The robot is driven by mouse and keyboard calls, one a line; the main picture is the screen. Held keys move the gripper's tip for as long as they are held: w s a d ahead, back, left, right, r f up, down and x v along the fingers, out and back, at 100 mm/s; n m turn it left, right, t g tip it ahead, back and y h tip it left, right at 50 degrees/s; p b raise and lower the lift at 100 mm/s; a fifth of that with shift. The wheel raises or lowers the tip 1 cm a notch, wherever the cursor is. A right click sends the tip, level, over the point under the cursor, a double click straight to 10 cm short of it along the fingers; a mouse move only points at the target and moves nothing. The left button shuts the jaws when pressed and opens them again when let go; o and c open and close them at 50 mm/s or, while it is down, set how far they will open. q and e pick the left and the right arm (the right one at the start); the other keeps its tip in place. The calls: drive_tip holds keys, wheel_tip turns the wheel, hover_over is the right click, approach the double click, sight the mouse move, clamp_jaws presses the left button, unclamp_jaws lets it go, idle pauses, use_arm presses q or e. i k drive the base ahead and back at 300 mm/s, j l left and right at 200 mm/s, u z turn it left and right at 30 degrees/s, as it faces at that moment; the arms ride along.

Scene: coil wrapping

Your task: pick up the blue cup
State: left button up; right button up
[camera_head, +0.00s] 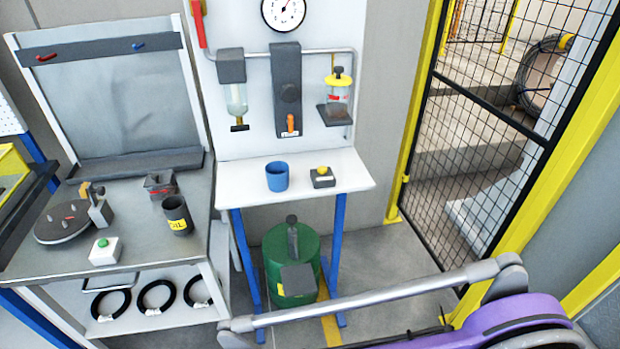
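The blue cup (277,176) stands upright on the white side table (325,184), left of the middle of the tabletop. Its open top faces up and nothing covers it. Neither my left gripper nor my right gripper shows in the head view.
A green drum (292,262) stands under the table. A dark oil can (177,214) is on the grey workbench (142,238) at left. A mesh gate (475,150) stands at right.

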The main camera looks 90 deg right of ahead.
sight(277, 172)
drive_tip(key=z, duration=2.85)
